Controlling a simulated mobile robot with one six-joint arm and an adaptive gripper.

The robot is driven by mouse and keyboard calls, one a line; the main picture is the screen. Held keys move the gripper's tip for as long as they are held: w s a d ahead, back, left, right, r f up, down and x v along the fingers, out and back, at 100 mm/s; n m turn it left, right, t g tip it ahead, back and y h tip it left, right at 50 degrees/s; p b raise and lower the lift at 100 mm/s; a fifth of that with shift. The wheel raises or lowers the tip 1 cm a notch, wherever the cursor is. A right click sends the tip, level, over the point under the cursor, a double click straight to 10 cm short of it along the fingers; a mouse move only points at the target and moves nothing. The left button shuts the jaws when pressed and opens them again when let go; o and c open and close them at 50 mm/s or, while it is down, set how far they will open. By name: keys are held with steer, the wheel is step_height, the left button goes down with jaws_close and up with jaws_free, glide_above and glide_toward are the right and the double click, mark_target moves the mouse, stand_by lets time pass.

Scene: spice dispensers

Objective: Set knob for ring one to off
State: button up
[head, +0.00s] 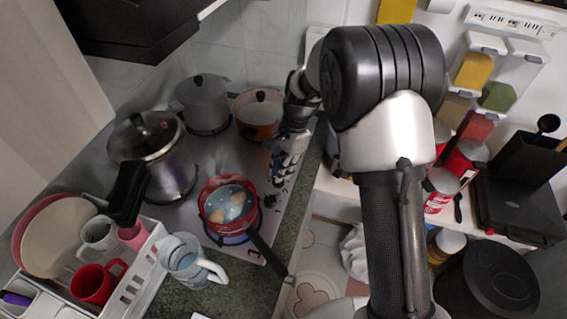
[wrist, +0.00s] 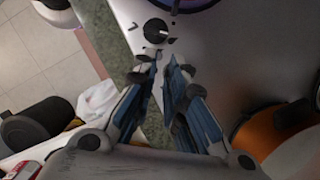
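A round black knob (wrist: 156,31) with a pale pointer mark sits on the grey hob near its edge in the wrist view. A dark printed mark is beside it. A small dark knob also shows in the head view (head: 270,200), just below my gripper (head: 279,181). In the wrist view my gripper (wrist: 157,65) has a narrow gap between its fingertips, with nothing held. The tips are just short of the knob and look apart from it. A red pan (head: 231,205) with eggs stands on the nearest ring, with a blue glow under it. Ring numbers are too small to read surely.
The pan's black handle (head: 264,249) extends over the hob edge. A pressure cooker (head: 152,165), a grey pot (head: 203,105) and an orange pot (head: 258,118) stand on the hob. A glass mug (head: 188,258) and dish rack (head: 145,272) are at the front left.

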mark_target(270, 200)
steer(key=x, duration=0.3)
steer(key=b+x, duration=0.1)
steer(key=x, duration=0.2)
steer(key=shift+w+d+f, duration=0.1)
steer(key=shift+w+f, duration=0.1)
steer(key=shift+f, duration=0.1)
jaws_close()
steer(key=shift+s+a+n, duration=0.1)
steer(key=shift+a+n, duration=0.4)
steer(key=shift+n, duration=0.3)
steer(key=shift+a+n+p, duration=0.2)
steer(key=shift+n+p, duration=0.25)
steer(key=shift+n, duration=0.05)
steer(key=shift+a+n+g+h+p, duration=0.2)
steer(key=shift+n+h+p, duration=0.05)
steer(key=shift+n, duration=0.4)
steer(key=shift+a+n+g+h+p, duration=0.2)
steer(key=shift+n+h+p, duration=0.05)
steer(key=shift+n, duration=0.4)
steer(key=shift+a+n, duration=0.2)
steer(key=shift+n, duration=0.3)
steer(key=shift+a+p, duration=0.1)
steer(key=shift+p, duration=0.2)
